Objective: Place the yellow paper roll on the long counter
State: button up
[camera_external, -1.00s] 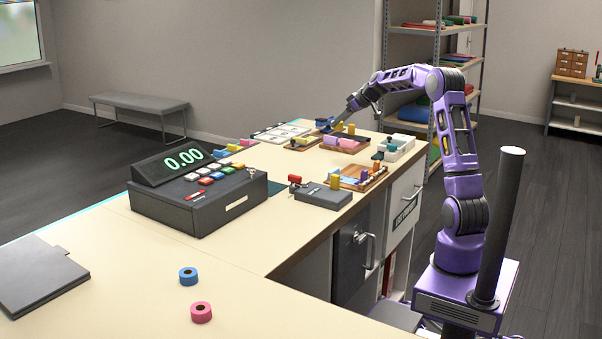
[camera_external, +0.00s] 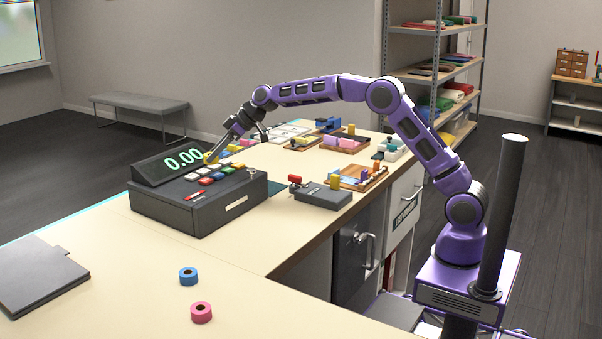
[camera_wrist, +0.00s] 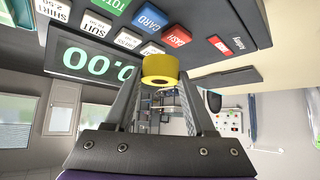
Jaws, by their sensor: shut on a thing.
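The yellow paper roll (camera_wrist: 160,66) is between the two fingertips of my gripper (camera_wrist: 160,88) in the wrist view, with its dark core hole visible below. My gripper is shut on it. In the external view my gripper (camera_external: 214,155) is beside the cash register, close to its display and keys, and only a bit of yellow shows at the fingertips. The roll appears to be held up off the counter; its exact height is hard to tell. The long counter (camera_external: 262,245) has a pale top. A blue roll (camera_external: 188,275) and a pink roll (camera_external: 201,312) stand on its near part.
The dark cash register (camera_external: 198,205) with coloured keys is close to the held roll. A dark folder (camera_external: 40,275) lies at the near left. The near counter is mostly clear.

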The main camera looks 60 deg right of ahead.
jog(key=s+a, duration=0.1)
jog(key=a, duration=0.4)
jog(key=s+a+n, duration=0.1)
jog(key=a, duration=0.4)
jog(key=s+a+n+g+y, duration=0.1)
jog(key=a, duration=0.4)
jog(key=shift+s+p, duration=0.25)
jog(key=shift+p, duration=0.05)
jog(key=s+a+n+g, duration=0.15)
jog(key=s+a, duration=0.35)
jog(key=a, duration=0.7)
jog(key=shift+t+y, duration=0.25)
jog(key=shift+y, duration=0.15)
jog(key=shift+s+a+f, duration=0.1)
jog(key=shift+s+f, duration=0.05)
jog(key=shift+f, duration=2.4)
jog(key=shift+s+a+f, duration=0.1)
jog(key=shift+f, duration=2.5)
jog(key=shift+s+a+f, duration=0.1)
jog(key=shift+s+f, duration=0.05)
jog(key=shift+f, duration=2.4)
jog(key=shift+f, duration=0.1)
jog(key=shift+f+b, duration=0.15)
jog(key=shift+b, duration=0.2)
jog(key=o, duration=1.3)
